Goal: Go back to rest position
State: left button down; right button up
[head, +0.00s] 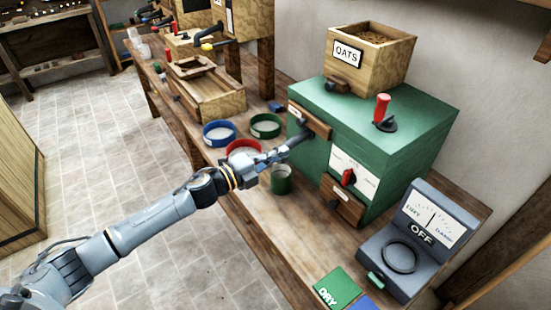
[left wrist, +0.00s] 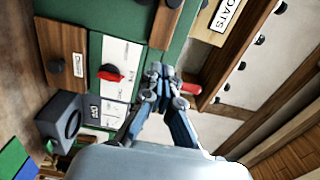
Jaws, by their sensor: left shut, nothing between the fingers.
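My left arm reaches in from the left, and my left gripper (head: 288,148) is shut and empty. It is at the front of the green mill machine (head: 335,125), near its upper wooden drawer (head: 310,122); I cannot tell whether it touches it. A green cup (head: 281,180) stands just below the gripper. In the left wrist view the closed fingertips (left wrist: 160,72) are in front of the green machine (left wrist: 125,20), beside its white panel (left wrist: 120,53) with a red knob (left wrist: 110,74). My right gripper is in neither view.
A wooden OATS hopper (head: 370,58) and red handle (head: 382,108) top the machine. The tiled floor (head: 110,150) at left is open.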

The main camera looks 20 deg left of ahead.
pick_arm(q)
jog(key=s+a+f+n+g+y, duration=0.1)
jog(key=s+f+n+g+y, duration=0.3)
jog(key=s+f+n, duration=0.55)
jog(key=s+a+f+n+g+y, duration=0.25)
jog(key=s+n, duration=0.35)
jog(key=s, duration=0.9)
jog(key=s+f+n+g+y, duration=0.45)
jog(key=s+n, duration=0.35)
jog(key=s, duration=0.4)
notch_tip(320, 180, down, 25)
jog(key=s+g, duration=0.1)
jog(key=s+a+f+g, duration=0.1)
jog(key=s+a+f, duration=0.2)
jog(key=s+f, duration=1.3)
jog(key=shift+s+f, duration=0.4)
jog(key=shift+s, duration=0.3)
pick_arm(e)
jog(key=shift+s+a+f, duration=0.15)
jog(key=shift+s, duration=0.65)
